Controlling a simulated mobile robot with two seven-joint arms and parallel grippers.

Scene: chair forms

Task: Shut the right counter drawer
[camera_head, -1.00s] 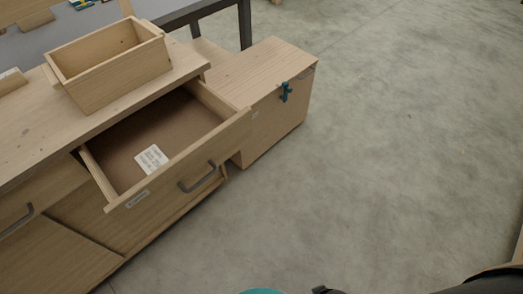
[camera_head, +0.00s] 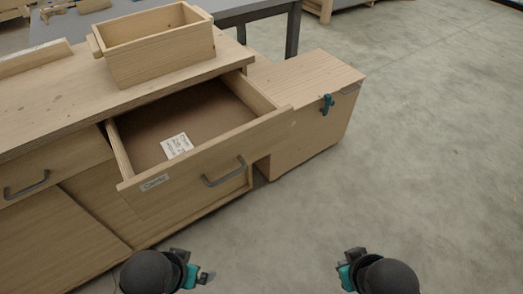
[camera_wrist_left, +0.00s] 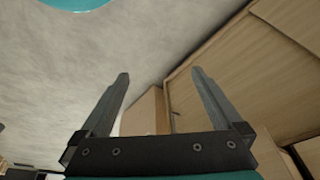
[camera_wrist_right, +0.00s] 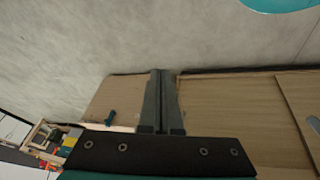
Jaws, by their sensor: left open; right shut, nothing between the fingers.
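The right counter drawer (camera_head: 215,165) is pulled far out of the wooden counter (camera_head: 60,108) in the head view. Its front has a grey bar handle (camera_head: 224,172) and a small label, and a white paper label (camera_head: 177,145) lies on its floor. My left gripper (camera_head: 205,276) is low in front of the counter, apart from the drawer; in the left wrist view its fingers (camera_wrist_left: 160,78) are spread with nothing between them. My right gripper (camera_head: 342,272) is over the floor to the right, clear of the drawer; in the right wrist view its fingers (camera_wrist_right: 161,75) are together and empty.
An open wooden box (camera_head: 160,50) stands on the counter above the drawer. The left drawer (camera_head: 50,170) is shut. A low wooden cabinet (camera_head: 310,120) with a teal clip (camera_head: 327,104) stands right of the counter. A grey table (camera_head: 240,12) is behind. The concrete floor (camera_head: 440,150) at right is clear.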

